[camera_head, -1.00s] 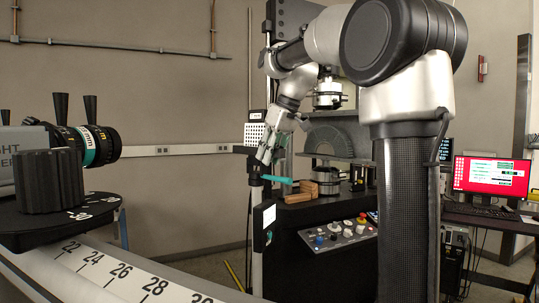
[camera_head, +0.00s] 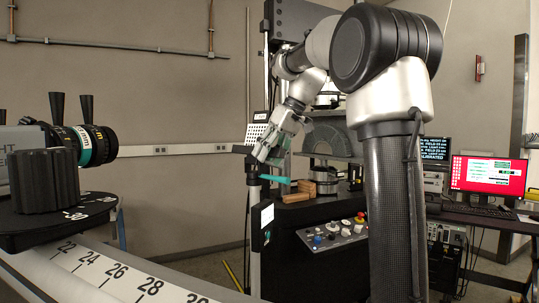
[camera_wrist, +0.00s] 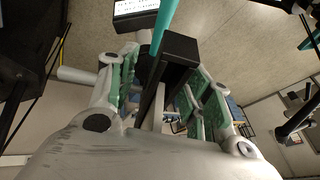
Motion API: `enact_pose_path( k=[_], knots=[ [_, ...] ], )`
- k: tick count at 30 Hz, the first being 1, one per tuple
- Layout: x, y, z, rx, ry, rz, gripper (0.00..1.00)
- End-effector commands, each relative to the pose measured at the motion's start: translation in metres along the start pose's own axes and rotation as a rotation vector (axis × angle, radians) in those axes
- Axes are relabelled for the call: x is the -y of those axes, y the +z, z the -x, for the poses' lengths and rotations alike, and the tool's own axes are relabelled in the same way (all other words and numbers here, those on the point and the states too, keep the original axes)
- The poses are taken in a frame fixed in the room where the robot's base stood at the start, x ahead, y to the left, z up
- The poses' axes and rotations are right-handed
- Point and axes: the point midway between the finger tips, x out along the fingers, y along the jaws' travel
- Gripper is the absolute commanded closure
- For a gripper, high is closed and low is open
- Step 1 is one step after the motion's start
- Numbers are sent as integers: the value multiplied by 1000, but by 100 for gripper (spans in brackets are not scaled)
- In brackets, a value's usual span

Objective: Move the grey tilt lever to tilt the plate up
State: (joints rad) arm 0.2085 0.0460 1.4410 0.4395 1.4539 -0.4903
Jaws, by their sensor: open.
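My gripper (camera_head: 268,152) is open at the black upright post in the head view. In the wrist view its green-padded fingers (camera_wrist: 165,65) stand apart on either side of a black block (camera_wrist: 182,48) and a grey bar (camera_wrist: 158,105); I cannot tell whether they touch. A teal rod (camera_wrist: 165,22) sticks out from the block; it also shows below my gripper in the head view (camera_head: 272,179). A pale grey cylinder (camera_wrist: 80,75) shows left of the left finger; I cannot tell whether it is the tilt lever. The plate is not clearly identifiable.
A black bench with a knobbed control panel (camera_head: 332,235) and a grey half-round disc (camera_head: 328,138) stands behind the post. A large curved scale (camera_head: 110,272) and a black-and-teal lens (camera_head: 95,146) fill the left front. A red-screened monitor (camera_head: 488,176) is at the right.

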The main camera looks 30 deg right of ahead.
Motion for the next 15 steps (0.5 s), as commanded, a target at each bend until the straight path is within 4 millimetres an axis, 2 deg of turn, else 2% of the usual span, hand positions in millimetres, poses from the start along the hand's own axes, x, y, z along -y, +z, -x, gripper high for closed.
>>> enact_pose_path(
  k=[7, 15],
  knots=[
    [0, 0, 4, -2, 1, 0, 50],
    [0, 0, 28, -2, 1, 0, 50]
  ],
)
